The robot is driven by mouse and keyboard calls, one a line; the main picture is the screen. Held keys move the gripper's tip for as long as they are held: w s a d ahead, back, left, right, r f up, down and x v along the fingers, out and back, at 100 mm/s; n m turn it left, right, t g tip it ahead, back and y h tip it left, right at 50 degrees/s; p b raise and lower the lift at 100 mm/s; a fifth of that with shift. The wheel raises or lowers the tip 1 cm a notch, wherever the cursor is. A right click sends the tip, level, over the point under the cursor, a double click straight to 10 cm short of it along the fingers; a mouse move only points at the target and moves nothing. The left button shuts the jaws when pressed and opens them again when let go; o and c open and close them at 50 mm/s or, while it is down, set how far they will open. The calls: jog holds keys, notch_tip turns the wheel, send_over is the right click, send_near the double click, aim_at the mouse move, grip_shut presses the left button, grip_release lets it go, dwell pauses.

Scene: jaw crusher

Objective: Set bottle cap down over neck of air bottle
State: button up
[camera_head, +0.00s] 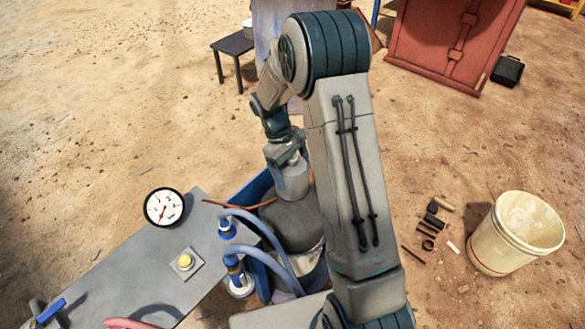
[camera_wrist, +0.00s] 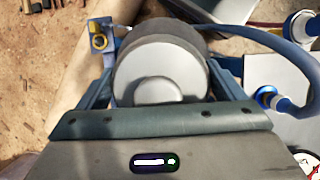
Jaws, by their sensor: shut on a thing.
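The bottle cap (camera_head: 291,182) is a pale grey cylinder with a narrower round knob on top. My gripper (camera_head: 286,160) is shut on it from above. The air bottle (camera_head: 297,222) has a dark grey rounded shoulder and stands upright directly below the cap. The cap's lower edge is at or close to the shoulder; I cannot tell whether it touches. The neck is hidden by the cap. In the wrist view the cap (camera_wrist: 152,72) sits between the two fingers of my gripper (camera_wrist: 163,85), with the darker bottle (camera_wrist: 172,28) behind it.
A grey bench (camera_head: 130,255) with a pressure gauge (camera_head: 164,207), a yellow button (camera_head: 185,261) and blue hoses (camera_head: 262,258) lies left of the bottle. A blue frame (camera_head: 251,190) stands by the bottle. A cream bucket (camera_head: 515,235) and small loose parts lie on the sand at right.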

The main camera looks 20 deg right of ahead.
jog(key=o, duration=1)
jog(key=shift+c, duration=0.2)
jog(key=v, duration=1.4)
jog(key=shift+p, duration=0.45)
jog(key=shift+s, duration=0.1)
jog(key=s+d+r+m+t+y+p, duration=0.1)
jog(key=s+r, duration=0.3)
jog(key=s, duration=0.4)
jog(key=s+d+r+m+t+y+p, duration=0.1)
jog(key=s+r+m+t+p, duration=0.2)
jog(key=s, duration=0.5)
jog(key=s+d+r+m+t+p, duration=0.1)
jog(key=s+r+m+t+p, duration=0.1)
jog(key=s+r, duration=0.3)
jog(key=s+m, duration=0.1)
jog(key=s, duration=0.2)
jog(key=shift+s+r+t+y, duration=0.3)
jog(key=shift+s+r+y, duration=0.05)
jog(key=shift+y, duration=0.05)
